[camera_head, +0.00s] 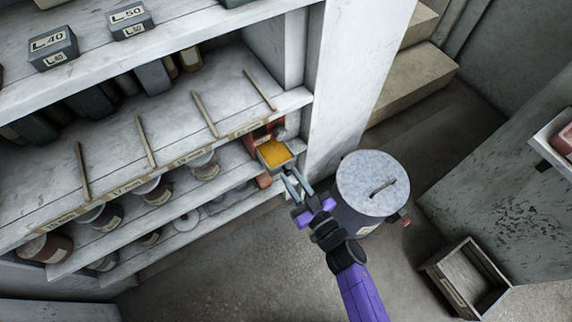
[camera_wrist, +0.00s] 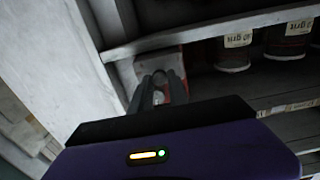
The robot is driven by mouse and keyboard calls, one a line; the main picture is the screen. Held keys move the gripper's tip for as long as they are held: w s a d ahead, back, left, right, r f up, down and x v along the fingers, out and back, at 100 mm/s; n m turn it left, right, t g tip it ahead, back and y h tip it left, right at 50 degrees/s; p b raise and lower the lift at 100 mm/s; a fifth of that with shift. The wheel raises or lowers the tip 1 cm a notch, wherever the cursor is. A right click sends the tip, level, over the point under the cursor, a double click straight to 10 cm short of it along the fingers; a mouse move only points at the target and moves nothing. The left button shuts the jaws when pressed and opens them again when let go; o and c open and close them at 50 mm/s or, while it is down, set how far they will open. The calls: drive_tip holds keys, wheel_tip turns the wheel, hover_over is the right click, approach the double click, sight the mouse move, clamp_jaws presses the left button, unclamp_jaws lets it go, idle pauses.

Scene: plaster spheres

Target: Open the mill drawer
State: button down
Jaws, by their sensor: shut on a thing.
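The red mill (camera_head: 262,134) stands at the right end of the middle shelf, partly hidden. Its drawer (camera_head: 289,157) is out from the body, and yellow-orange contents show inside. My gripper (camera_head: 290,175) is at the front of the drawer, shut on what seems to be its knob; the fingers hide most of it. In the wrist view my gripper (camera_wrist: 160,84) has a small pale round thing between its fingers. Red and pale surfaces of the mill (camera_wrist: 178,86) show behind them.
A white upright post (camera_head: 345,80) borders the shelf on the right. A lidded bin (camera_head: 372,182) stands right of my gripper. Several jars line the lower shelf (camera_head: 230,180). An open wooden box (camera_head: 468,278) lies lower right.

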drive_tip(key=c, duration=1.3)
unclamp_jaws()
drive_tip(key=p+v, duration=0.1)
drive_tip(key=v, duration=0.6)
drive_tip(key=shift+s+d, duration=0.25)
drive_tip(key=shift+s, duration=0.05)
